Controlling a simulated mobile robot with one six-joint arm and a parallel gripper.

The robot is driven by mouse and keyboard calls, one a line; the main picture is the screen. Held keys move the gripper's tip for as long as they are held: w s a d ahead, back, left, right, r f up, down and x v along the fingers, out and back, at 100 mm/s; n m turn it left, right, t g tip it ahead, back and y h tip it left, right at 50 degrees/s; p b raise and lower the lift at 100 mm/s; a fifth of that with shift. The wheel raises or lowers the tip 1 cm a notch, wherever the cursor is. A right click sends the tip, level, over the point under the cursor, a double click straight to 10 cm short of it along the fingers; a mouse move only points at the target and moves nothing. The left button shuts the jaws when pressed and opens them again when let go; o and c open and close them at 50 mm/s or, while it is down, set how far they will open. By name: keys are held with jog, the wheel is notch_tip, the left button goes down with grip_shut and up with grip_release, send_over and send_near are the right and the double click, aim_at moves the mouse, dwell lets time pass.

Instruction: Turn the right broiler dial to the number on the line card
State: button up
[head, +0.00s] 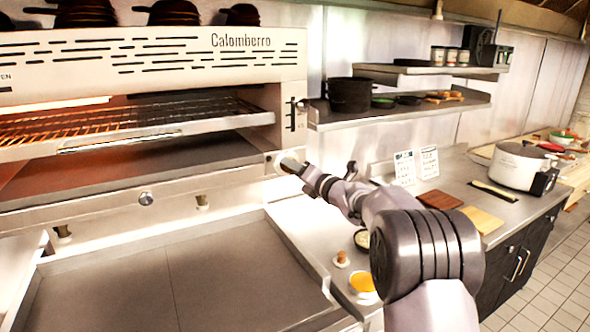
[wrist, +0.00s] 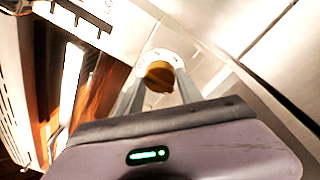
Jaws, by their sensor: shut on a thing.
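The broiler (head: 262,67), marked Calomberro, fills the upper left of the head view. My gripper (head: 286,162) is at the right end of its front panel, shut on the right dial. In the wrist view the dial is a brass-coloured knob (wrist: 160,76) on a pale round plate, between the two fingers of my gripper (wrist: 158,86). My gripper mostly hides the dial in the head view. Its number marks are too small to read. Two white cards with print, one on the left (head: 404,168) and one on the right (head: 428,161), stand on the counter; their text is unreadable.
A round metal knob (head: 146,198) sits further left on the panel. Below is a flat grey surface (head: 230,270). An egg in a cup (head: 342,259) and a yellow-filled bowl (head: 362,284) stand near my arm. A white pot (head: 515,165) is on the right counter (head: 480,198).

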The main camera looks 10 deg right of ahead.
jog(key=shift+m, duration=0.3)
jog(key=m+b, duration=0.1)
jog(key=m, duration=0.6)
jog(key=m+t+h+b, duration=0.1)
jog(key=m+b, duration=0.1)
jog(key=m, duration=0.4)
jog(key=m+t+h+b, duration=0.1)
jog(key=m+b, duration=0.1)
jog(key=m, duration=0.5)
jog(key=shift+s+a+f+m, duration=0.1)
jog(key=shift+a+f+m, duration=0.1)
jog(key=shift+m, duration=0.1)
jog(key=o, duration=1.4)
